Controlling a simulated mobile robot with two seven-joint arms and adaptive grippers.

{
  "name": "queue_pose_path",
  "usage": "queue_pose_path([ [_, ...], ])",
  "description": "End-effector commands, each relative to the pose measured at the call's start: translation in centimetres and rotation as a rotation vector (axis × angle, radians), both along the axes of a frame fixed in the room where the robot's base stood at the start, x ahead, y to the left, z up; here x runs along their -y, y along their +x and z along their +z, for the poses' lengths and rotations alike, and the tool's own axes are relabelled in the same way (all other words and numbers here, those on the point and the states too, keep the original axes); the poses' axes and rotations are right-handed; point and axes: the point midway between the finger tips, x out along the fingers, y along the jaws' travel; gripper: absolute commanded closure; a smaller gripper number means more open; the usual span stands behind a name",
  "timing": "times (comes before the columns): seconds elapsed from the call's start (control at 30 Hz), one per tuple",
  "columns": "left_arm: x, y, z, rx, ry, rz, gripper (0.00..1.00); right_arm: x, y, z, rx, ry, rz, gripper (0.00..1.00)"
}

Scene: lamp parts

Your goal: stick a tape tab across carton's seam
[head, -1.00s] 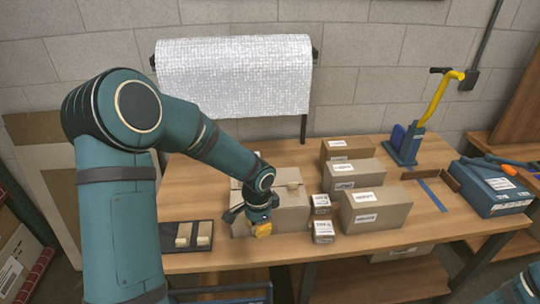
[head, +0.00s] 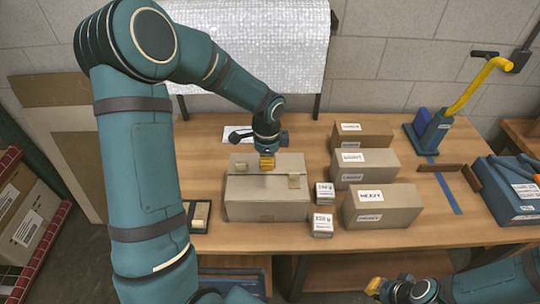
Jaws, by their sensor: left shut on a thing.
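The carton (head: 262,205) stands on the workbench in the head view, its closed top facing up with a seam across it. One tan tape tab (head: 294,181) lies at the top's right front edge. Another tan tab (head: 241,167) is at the left of the top. My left gripper (head: 267,166) points down over the middle of the top, shut on a tape tab that its yellow fingers mostly hide. Whether that tab touches the carton is unclear. A dark tray (head: 196,228) with a tab is partly hidden by my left arm. My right gripper (head: 374,286) is low at the front.
Labelled boxes, including a HEAVY one (head: 382,207), and two small weight boxes (head: 323,224) stand right of the carton. A blue and yellow tool (head: 432,128) and a blue case (head: 505,190) are farther right. A bubble-wrap roll (head: 250,50) hangs behind.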

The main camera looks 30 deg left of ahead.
Motion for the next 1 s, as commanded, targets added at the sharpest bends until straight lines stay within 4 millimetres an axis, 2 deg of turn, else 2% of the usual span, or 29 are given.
queue_pose_path([
  [0.4, 0.0, -0.1, -3.1, -0.002, 0.0, 0.0, 1.0, 0.0, 0.0, -0.6, 0.001, 0.0, -0.001, 1.0],
  [0.8, 0.0, 0.0, -6.8, 0.0, 0.0, 0.001, 1.0, 0.0, -0.1, -3.7, 0.001, -0.003, -0.005, 1.0],
  [1.0, 0.0, 0.0, -7.8, -0.001, -0.001, 0.001, 1.0, -0.1, 0.0, -4.5, 0.0, -0.005, -0.005, 1.0],
])
